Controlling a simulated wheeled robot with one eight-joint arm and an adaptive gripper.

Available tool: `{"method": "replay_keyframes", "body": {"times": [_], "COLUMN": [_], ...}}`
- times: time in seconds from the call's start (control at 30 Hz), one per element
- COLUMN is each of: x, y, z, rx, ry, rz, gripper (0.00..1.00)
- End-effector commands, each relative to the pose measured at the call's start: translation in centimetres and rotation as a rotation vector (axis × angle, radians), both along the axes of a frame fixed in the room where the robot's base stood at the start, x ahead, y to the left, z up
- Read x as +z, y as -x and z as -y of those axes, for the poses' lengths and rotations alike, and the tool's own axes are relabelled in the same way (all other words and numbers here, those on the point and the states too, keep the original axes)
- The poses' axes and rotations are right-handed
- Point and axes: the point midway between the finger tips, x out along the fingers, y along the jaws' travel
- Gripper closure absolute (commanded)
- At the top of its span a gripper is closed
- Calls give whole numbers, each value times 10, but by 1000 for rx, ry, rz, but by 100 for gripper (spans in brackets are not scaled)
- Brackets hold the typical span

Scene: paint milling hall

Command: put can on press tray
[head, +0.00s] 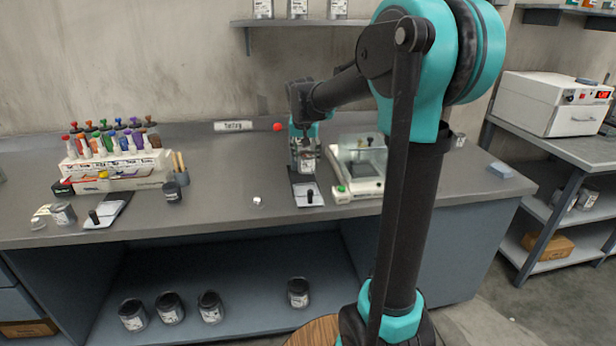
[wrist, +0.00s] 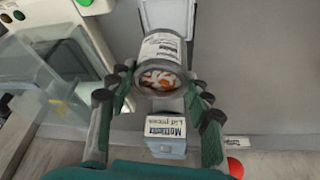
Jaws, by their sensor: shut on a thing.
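My gripper (head: 304,143) is shut on a grey metal can (head: 306,163) with a white label. In the wrist view the fingers of my gripper (wrist: 160,82) lie on both sides of the can (wrist: 161,62), whose round end faces the camera and shows a mottled white, brown and orange surface. The lid press (head: 309,192) stands on the bench directly below, with a pale plate and a black handle. In the wrist view its pale plate (wrist: 167,14) extends past the can, and a sign (wrist: 165,131) reads "Lid press". Contact between can and tray cannot be told.
A glass-sided balance (head: 358,170) stands close to the right of the press. A small clear item (head: 258,201) lies to its left, with free bench around it.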

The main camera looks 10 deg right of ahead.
Motion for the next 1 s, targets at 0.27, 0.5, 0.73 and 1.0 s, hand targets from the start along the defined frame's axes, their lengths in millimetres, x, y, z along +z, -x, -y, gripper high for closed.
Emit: {"method": "replay_keyframes", "body": {"times": [0.27,0.5,0.73,1.0], "x": [-40,-66,-80,-82], "y": [0,-1,0,0], "z": [0,0,0,0], "rx": [0,0,0,0], "ry": [0,0,0,0], "rz": [0,0,0,0], "gripper": [84,84,84,84]}}
